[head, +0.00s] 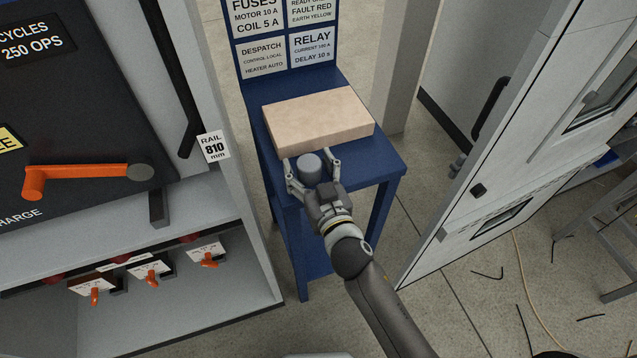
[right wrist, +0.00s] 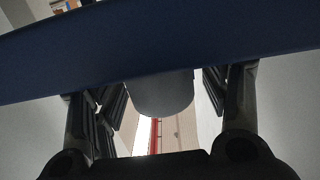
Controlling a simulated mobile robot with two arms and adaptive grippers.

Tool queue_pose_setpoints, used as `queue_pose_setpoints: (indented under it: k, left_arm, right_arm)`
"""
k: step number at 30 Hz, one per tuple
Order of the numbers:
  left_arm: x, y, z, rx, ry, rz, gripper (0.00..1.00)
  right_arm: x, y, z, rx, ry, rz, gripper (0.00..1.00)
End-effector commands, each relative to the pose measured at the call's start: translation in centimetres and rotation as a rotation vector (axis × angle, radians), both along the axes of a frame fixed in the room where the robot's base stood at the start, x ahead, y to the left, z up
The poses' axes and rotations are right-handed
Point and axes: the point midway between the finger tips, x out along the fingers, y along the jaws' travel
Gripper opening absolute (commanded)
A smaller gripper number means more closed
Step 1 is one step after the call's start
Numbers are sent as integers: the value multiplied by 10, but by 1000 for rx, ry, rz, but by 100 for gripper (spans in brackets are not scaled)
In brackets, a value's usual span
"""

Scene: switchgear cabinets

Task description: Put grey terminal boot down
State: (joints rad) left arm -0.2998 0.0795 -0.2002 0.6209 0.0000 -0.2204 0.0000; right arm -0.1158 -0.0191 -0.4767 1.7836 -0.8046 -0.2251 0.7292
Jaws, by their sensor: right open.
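The grey terminal boot (head: 309,168) is a short grey cylinder at the front edge of the blue stand (head: 388,158). My right gripper (head: 311,159) is open, with one finger on each side of the boot. In the right wrist view the boot (right wrist: 160,95) shows between the two spread fingers, with gaps on both sides. A dark blue surface (right wrist: 160,45) hides part of it there. I cannot tell whether the boot's base rests fully on the stand. My left gripper is not in view.
A cardboard-coloured box (head: 318,118) lies on the stand just behind the boot. A switchgear cabinet with an orange handle (head: 75,178) stands at left. A grey cabinet door (head: 500,150) is at right. Loose cables (head: 530,315) lie on the floor at lower right.

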Motion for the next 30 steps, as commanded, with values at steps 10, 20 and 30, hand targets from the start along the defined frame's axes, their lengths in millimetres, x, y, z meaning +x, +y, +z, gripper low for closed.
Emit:
queue_pose_setpoints:
  k: [10, 20, 30]
  left_arm:
    - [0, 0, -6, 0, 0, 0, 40]
    - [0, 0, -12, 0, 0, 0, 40]
    - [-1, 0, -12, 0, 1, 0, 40]
  right_arm:
    - [-60, -19, 0, 1, 4, 1, 68]
    - [-104, -34, 3, 1, 3, 0, 68]
    - [-113, -37, 6, 0, 0, 0, 68]
